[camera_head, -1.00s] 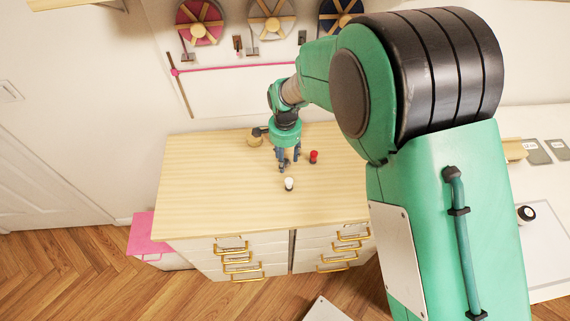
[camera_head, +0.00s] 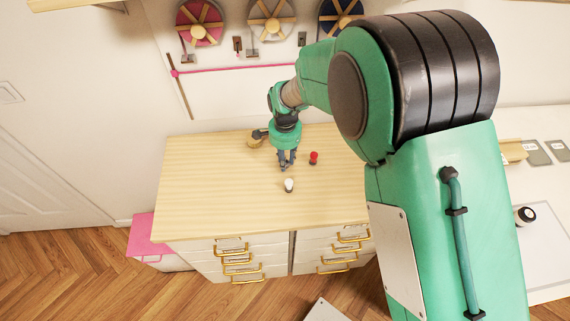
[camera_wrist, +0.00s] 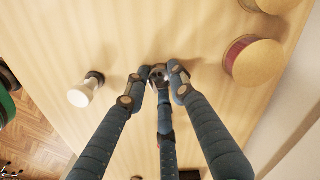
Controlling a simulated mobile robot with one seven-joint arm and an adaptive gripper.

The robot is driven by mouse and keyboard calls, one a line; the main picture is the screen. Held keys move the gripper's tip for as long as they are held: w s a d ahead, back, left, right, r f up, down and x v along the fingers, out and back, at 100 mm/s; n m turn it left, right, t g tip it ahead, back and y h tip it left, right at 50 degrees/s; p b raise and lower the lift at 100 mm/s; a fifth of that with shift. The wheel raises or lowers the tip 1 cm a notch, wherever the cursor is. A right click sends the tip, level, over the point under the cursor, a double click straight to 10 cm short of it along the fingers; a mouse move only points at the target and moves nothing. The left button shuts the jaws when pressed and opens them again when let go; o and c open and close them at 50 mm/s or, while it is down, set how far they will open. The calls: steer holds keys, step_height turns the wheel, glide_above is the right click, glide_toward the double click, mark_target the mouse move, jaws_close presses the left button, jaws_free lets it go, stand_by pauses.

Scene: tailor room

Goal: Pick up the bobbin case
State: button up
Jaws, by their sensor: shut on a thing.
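My gripper (camera_head: 286,165) points down over the wooden top of the drawer cabinet, left of a red spool and behind a white one. In the wrist view my gripper's blue fingers (camera_wrist: 162,76) are closed around a small grey metal piece, which looks like the bobbin case (camera_wrist: 158,72). Only part of it shows between the fingertips. In the head view the fingers hide it. I cannot tell whether it still touches the cabinet top.
A white spool (camera_head: 289,185) stands in front of my gripper and a red spool (camera_head: 314,157) to its right. The left part of the cabinet top (camera_head: 200,185) is clear.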

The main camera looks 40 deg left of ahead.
steer(key=shift+r, duration=0.1)
step_height(320, 180, up, 10)
steer(key=p, duration=0.2)
stand_by(0.6)
